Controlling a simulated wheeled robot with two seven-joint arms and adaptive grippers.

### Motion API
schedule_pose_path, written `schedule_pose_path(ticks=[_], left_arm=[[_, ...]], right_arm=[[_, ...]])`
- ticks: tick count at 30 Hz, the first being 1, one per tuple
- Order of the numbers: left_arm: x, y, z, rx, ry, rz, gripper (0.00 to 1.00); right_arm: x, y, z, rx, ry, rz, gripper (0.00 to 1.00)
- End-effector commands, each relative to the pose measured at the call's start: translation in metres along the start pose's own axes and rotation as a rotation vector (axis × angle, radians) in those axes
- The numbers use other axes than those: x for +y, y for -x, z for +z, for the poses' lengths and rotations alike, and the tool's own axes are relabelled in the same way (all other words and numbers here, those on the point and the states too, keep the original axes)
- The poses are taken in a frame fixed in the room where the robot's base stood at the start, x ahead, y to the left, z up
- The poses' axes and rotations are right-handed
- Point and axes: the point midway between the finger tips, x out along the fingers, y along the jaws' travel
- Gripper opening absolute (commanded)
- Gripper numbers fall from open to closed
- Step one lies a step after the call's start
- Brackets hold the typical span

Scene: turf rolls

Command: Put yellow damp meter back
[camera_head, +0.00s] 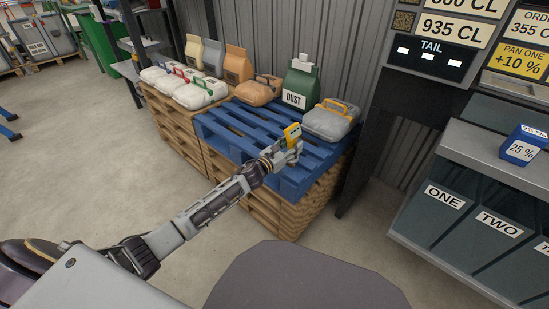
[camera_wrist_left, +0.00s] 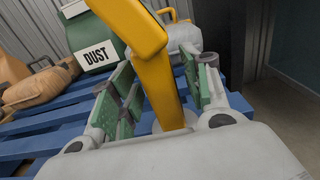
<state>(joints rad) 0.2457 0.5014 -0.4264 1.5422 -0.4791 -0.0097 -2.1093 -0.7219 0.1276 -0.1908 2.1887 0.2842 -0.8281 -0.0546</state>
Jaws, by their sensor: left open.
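The yellow damp meter (camera_head: 292,132) is at my left gripper (camera_head: 289,152), over the blue pallet (camera_head: 233,141). In the left wrist view the yellow meter (camera_wrist_left: 150,62) rises between the two green-padded fingers of the left gripper (camera_wrist_left: 160,92). Those fingers are apart, with gaps visible beside the meter. The meter's lower end is partly hidden by the gripper, and I cannot tell what it rests on. My right gripper is in neither view.
A green DUST bag (camera_head: 301,86), a grey sack with a yellow handle (camera_head: 329,121) and a tan sack (camera_head: 259,91) sit on the pallet. Pale sacks (camera_head: 201,93) lie to the left. Labelled bins (camera_head: 440,205) and a blue 25 % block (camera_head: 520,148) stand right.

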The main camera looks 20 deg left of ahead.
Motion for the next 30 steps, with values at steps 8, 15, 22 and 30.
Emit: schedule_pose_path(ticks=[8, 15, 22, 30], left_arm=[[0.000, 0.021, 0.000, 0.001, 0.001, 0.000, 0.47], [0.000, 0.040, 0.000, 0.001, 0.000, 0.000, 0.47], [0.000, 0.058, 0.000, 0.001, 0.001, 0.000, 0.47], [0.000, 0.078, 0.000, 0.001, 0.000, 0.001, 0.47]], right_arm=[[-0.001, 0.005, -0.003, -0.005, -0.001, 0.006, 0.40], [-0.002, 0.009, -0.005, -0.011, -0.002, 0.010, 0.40], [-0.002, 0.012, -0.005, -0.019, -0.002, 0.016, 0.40], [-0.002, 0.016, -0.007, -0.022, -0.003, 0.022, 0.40]])
